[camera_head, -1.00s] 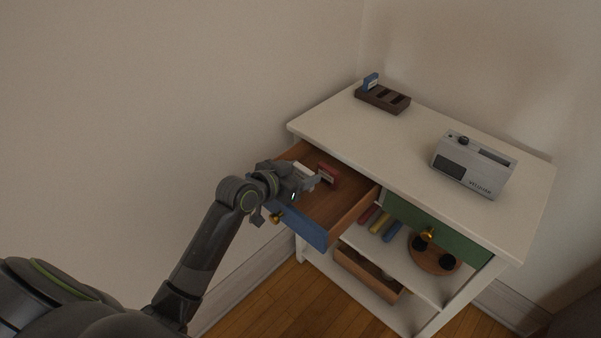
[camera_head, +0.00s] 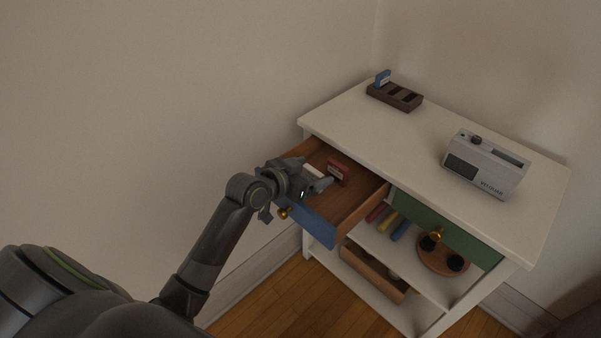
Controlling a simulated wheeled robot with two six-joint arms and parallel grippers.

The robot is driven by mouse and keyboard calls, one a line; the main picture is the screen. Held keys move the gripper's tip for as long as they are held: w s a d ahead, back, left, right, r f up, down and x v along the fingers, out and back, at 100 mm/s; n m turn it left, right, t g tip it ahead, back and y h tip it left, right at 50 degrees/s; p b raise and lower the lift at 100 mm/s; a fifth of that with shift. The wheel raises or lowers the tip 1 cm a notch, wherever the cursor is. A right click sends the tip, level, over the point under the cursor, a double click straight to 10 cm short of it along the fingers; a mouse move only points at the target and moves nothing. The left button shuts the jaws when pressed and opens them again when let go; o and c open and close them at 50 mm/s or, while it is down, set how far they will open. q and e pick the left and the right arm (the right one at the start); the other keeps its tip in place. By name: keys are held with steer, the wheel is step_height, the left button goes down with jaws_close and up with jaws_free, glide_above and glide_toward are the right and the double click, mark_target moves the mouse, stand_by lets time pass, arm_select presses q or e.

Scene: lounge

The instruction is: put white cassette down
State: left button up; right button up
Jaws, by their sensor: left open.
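The white cassette (camera_head: 313,172) lies in the open blue-fronted drawer (camera_head: 343,213), near its left side, partly hidden by my left gripper. My left gripper (camera_head: 318,181) is open at the drawer, over its front left part, with its fingers on either side of the cassette in this view. I cannot tell whether a finger touches it. A red cassette (camera_head: 339,171) stands in the drawer just right of the white one. My right gripper is not in view.
On the white cabinet top (camera_head: 400,140) are a dark slotted rack (camera_head: 395,97) with a blue cassette (camera_head: 382,78) and a grey player (camera_head: 485,164). A green drawer (camera_head: 460,226) is shut. Shelves below hold coloured sticks, a round wooden tray (camera_head: 441,259) and a wooden box (camera_head: 372,272).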

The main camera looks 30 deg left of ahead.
arm_select(q)
steer(key=shift+r, duration=0.65)
steer(key=p+v, duration=0.2)
steer(key=v, duration=1)
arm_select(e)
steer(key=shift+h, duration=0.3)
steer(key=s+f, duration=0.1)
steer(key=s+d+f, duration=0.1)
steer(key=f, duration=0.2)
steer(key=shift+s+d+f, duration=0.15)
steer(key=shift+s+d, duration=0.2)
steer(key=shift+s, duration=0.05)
